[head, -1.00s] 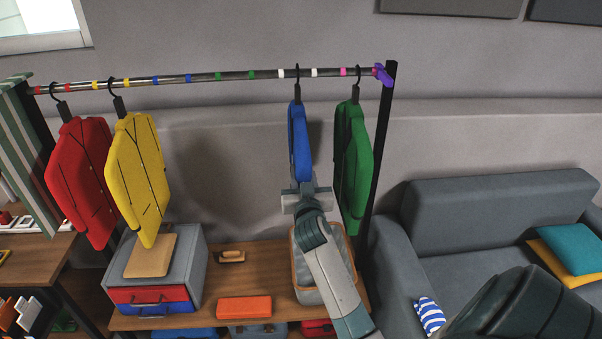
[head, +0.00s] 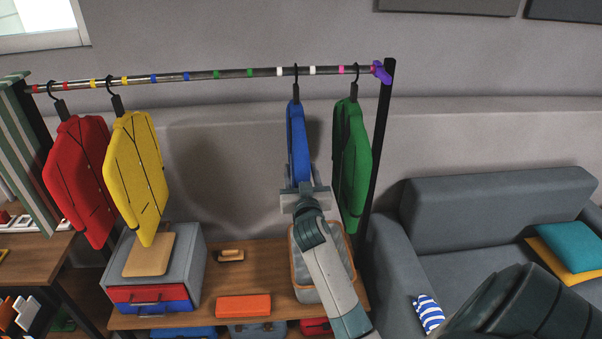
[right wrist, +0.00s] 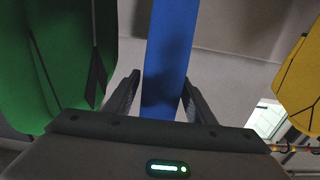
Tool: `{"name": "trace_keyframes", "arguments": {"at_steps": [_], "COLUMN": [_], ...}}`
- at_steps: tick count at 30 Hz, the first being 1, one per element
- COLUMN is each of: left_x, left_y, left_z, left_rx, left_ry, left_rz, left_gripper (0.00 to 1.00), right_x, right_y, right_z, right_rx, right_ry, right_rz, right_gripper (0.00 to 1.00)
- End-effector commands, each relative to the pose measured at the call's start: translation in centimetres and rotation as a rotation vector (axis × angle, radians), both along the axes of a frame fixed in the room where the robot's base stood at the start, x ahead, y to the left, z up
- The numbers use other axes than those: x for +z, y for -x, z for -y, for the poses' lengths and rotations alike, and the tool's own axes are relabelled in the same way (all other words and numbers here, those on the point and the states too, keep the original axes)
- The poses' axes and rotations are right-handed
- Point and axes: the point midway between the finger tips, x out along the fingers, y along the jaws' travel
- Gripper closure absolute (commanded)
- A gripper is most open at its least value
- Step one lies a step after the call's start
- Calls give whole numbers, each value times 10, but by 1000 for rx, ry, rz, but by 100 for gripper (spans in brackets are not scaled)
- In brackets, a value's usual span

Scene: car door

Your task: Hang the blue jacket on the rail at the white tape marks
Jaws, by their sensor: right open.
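The blue jacket (head: 297,140) hangs edge-on by its black hook from the rail (head: 225,74). The hook sits between the two white tape marks, the left one (head: 280,72) and the right one (head: 313,70). My right gripper (head: 305,189) is at the jacket's lower end. In the right wrist view the jacket (right wrist: 168,60) runs between the two spread fingers of this gripper (right wrist: 162,100), with a gap visible beside it. The jacket's lowest part is hidden by the gripper. My left gripper is not in view.
The green jacket (head: 351,160) hangs close to the right, near the rail's purple end clamp (head: 381,72). Yellow (head: 138,175) and red (head: 80,178) jackets hang at the left. A grey basket (head: 301,277) stands below my right gripper. The rail's middle is free.

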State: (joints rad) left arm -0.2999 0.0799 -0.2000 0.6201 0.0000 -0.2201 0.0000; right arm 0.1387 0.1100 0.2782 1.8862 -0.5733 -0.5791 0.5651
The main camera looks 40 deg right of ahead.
Motion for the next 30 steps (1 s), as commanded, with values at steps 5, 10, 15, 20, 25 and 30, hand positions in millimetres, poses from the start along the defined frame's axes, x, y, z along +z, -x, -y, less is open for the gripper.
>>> {"name": "trace_keyframes", "arguments": {"at_steps": [5, 10, 15, 20, 25, 30], "left_x": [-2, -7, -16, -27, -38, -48], "left_y": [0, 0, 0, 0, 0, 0], "left_z": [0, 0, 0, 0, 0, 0], "left_rx": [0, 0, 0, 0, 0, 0], "left_ry": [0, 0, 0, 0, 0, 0], "left_rz": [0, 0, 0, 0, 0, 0], "left_gripper": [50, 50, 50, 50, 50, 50], "right_x": [-1, -2, -3, -4, -3, -3], "right_y": [2, 13, 32, 57, 86, 114], "right_z": [-2, -9, -22, -40, -59, -77], "right_rx": [1, 1, 2, 2, 1, 1], "right_ry": [0, 1, -1, -1, -1, -1], "right_rz": [0, 1, 3, 3, 3, 4], "right_gripper": [50, 50, 50, 50, 50, 50]}}
